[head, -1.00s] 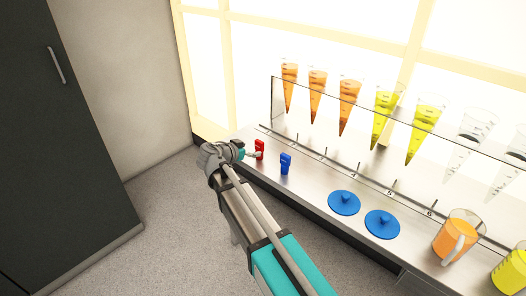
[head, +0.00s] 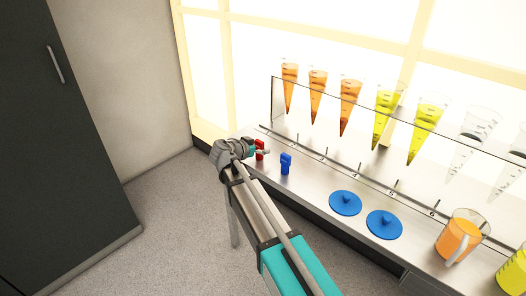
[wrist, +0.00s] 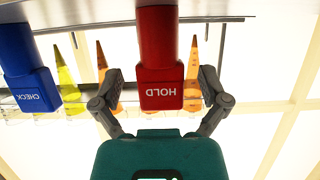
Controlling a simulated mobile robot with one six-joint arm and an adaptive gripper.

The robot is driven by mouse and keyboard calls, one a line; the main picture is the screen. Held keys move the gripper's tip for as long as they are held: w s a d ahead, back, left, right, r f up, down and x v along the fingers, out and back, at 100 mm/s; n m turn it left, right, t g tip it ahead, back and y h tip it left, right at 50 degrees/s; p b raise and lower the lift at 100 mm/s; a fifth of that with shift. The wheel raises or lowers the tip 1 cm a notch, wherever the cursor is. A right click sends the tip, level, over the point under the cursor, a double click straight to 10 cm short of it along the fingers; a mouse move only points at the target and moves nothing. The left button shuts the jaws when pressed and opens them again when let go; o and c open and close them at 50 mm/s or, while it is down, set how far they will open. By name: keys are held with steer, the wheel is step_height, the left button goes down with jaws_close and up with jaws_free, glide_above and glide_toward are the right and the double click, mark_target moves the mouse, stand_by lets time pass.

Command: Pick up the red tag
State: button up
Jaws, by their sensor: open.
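The red tag (head: 260,144) stands at the left end of the metal shelf, partly hidden by my gripper (head: 262,152) in the head view. In the wrist view the red tag (wrist: 162,88) reads HOLD, upside down, and shows between the two fingers of my gripper (wrist: 161,82). The fingers are open, one on each side, with a visible gap to the tag on both sides. A blue tag (head: 286,163) stands to the right on the shelf. It reads CHECK in the wrist view (wrist: 28,75).
A dark cabinet (head: 50,150) is at the left.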

mark_target(259, 141)
stand_by(0.3)
steer(key=c, duration=1.2)
steer(key=shift+c, duration=0.2)
steer(key=shift+r, duration=0.15)
step_height(259, 141, up, 3)
steer(key=p, duration=0.3)
steer(key=s+d+r+p, duration=0.2)
steer(key=s+r+p, duration=0.7)
steer(key=s, duration=0.4)
steer(key=shift+s+d+r+p, duration=0.4)
steer(key=shift+p, duration=0.1)
